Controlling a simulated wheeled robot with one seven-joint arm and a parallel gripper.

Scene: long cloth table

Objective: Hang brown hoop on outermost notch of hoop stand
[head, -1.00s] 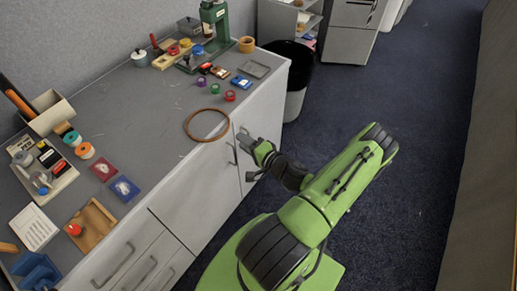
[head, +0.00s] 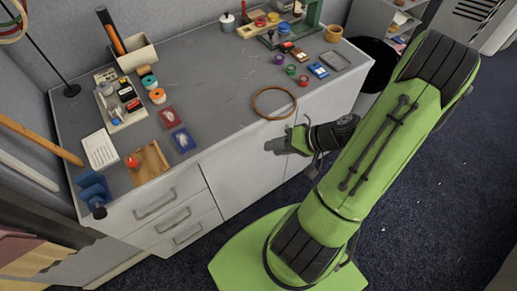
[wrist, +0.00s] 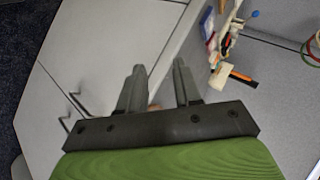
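The brown hoop (head: 270,118) lies flat on the grey cabinet top near its front edge. My gripper (head: 278,146) is in front of that edge, just below the hoop in the head view, and apart from it. In the wrist view my gripper (wrist: 158,80) has its two fingers spread with a clear gap. A small brownish patch shows low between the fingers; I cannot tell what it is. The hoop stand (head: 45,55) shows partly at the upper left, with a dark rod and round base. Coloured hoops (head: 12,30) hang at its top, cut off by the frame; its notches are not clear.
Small coloured tape rolls (head: 291,70) and a blue card (head: 318,70) lie behind and right of the hoop. Red and blue boxes (head: 183,140), a tray of stationery (head: 125,105) and a wooden holder (head: 148,163) stand left. The cabinet top's middle is clear.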

